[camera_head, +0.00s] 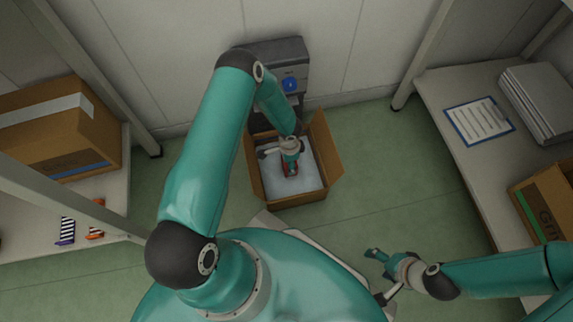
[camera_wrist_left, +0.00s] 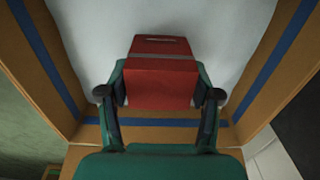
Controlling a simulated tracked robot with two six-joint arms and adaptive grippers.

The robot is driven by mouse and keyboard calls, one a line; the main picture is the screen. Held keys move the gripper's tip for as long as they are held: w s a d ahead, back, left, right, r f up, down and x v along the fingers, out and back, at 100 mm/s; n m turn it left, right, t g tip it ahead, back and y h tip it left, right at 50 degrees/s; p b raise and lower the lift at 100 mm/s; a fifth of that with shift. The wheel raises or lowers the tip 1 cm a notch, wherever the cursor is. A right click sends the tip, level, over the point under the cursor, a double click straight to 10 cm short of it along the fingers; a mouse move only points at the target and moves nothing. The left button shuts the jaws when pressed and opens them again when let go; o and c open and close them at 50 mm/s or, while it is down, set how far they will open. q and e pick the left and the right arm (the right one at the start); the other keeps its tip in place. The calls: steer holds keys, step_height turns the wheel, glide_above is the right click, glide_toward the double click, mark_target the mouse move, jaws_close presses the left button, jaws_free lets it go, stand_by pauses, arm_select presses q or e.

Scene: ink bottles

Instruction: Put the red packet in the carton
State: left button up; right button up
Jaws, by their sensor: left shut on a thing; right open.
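The open carton (camera_head: 328,160) stands on the floor, brown with its flaps spread and a white bottom inside. My left gripper (camera_head: 290,165) reaches down into the carton. In the left wrist view its two fingers (camera_wrist_left: 160,100) are shut on the sides of the red packet (camera_wrist_left: 160,58). My right gripper (camera_head: 380,276) is open and empty, low at the right, away from the carton.
A grey machine with a blue round mark (camera_head: 290,84) stands behind the carton. A shelf at the left holds a taped cardboard box (camera_head: 45,125) and small striped packets (camera_head: 67,230). A table at the right holds a clipboard (camera_head: 480,120), a grey stack (camera_head: 540,105) and another box (camera_head: 550,200).

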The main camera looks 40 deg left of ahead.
arm_select(q)
step_height(320, 180, down, 3)
steer(key=shift+f+b, duration=0.15)
steer(key=shift+b, duration=0.4)
steer(key=o, duration=0.7)
steer(key=shift+f, duration=0.1)
steer(key=o, duration=0.5)
steer(key=shift+c, duration=0.2)
